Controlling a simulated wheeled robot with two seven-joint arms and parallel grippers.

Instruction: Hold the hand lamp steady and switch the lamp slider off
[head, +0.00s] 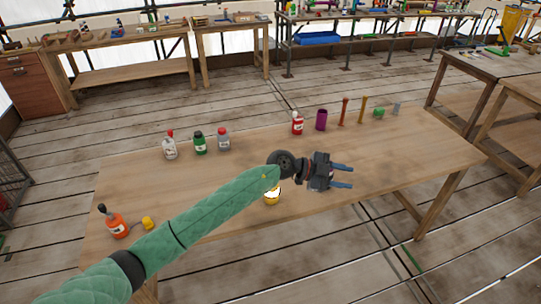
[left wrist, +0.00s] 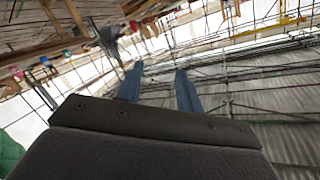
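A small yellow thing with a bright, glowing top, which looks like the hand lamp (head: 271,198), stands near the front edge of the wooden table (head: 400,150). My left arm partly covers it, and no slider can be made out. My left gripper (head: 350,177) is above the table, to the right of the lamp and apart from it, with its fingers pointing right. Its two blue fingers are parted with nothing between them, as the left wrist view (left wrist: 160,82) also shows. The lamp cannot be made out in the left wrist view. My right gripper is not in view.
Several bottles stand along the table's back, including a green bottle (head: 199,144) and a red bottle (head: 297,124), beside a purple cup (head: 321,120). An orange bottle (head: 116,225) and a yellow piece (head: 148,223) are at front left.

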